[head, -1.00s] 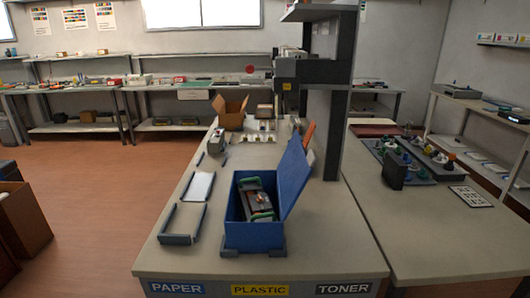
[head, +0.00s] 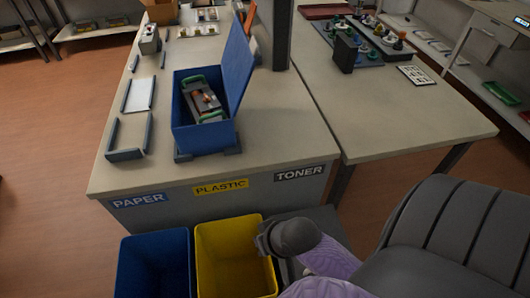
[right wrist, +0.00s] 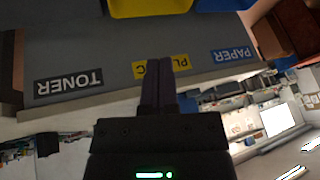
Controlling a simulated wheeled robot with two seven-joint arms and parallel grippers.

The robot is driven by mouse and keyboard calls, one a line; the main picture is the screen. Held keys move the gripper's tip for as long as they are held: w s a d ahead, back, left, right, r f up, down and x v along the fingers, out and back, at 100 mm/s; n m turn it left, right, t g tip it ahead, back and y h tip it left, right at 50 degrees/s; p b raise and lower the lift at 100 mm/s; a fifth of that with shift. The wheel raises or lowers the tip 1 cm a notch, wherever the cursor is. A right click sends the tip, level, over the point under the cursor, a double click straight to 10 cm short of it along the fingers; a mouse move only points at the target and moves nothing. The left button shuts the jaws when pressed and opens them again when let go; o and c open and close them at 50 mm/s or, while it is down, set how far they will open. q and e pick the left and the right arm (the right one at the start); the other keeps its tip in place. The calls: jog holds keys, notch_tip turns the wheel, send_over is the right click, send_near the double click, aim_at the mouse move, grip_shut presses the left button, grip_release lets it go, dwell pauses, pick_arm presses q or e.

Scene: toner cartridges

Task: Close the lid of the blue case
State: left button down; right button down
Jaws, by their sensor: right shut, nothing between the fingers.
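The blue case (head: 205,138) stands on the near part of the table in the head view. Its lid (head: 239,62) is open, standing up along the right side and leaning outward. Inside lies a dark toner cartridge (head: 205,103) with green and orange parts. My right gripper (right wrist: 158,66) shows in the right wrist view, its two dark fingers together with nothing between them, in front of the table's labelled edge and apart from the case. In the head view a part of my arm shows low down, but no fingers. My left gripper is not in view.
A blue bin (head: 153,265) and a yellow bin (head: 233,259) stand below the front of the table (head: 270,150). Grey frame pieces (head: 126,155) and a white sheet (head: 140,95) lie left of the case. A second table (head: 390,125) on the right holds trays of small parts.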

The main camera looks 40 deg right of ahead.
jog(key=w+d+r+m+t+h, duration=0.3)
jog(key=w+d+r+m+t, duration=0.35)
jog(key=d+r+m, duration=0.5)
jog(key=w+d+r+m+t+h, duration=0.3)
jog(key=w+d+r+m+t, duration=0.4)
jog(key=d+r+m, duration=0.45)
jog(key=w+r, duration=0.3)
jog(key=w, duration=0.8)
jog(key=shift+w+n+g+b, duration=0.3)
jog(key=shift+w+n+g, duration=0.05)
jog(key=shift+w+n, duration=0.05)
jog(key=shift+r, duration=0.1)
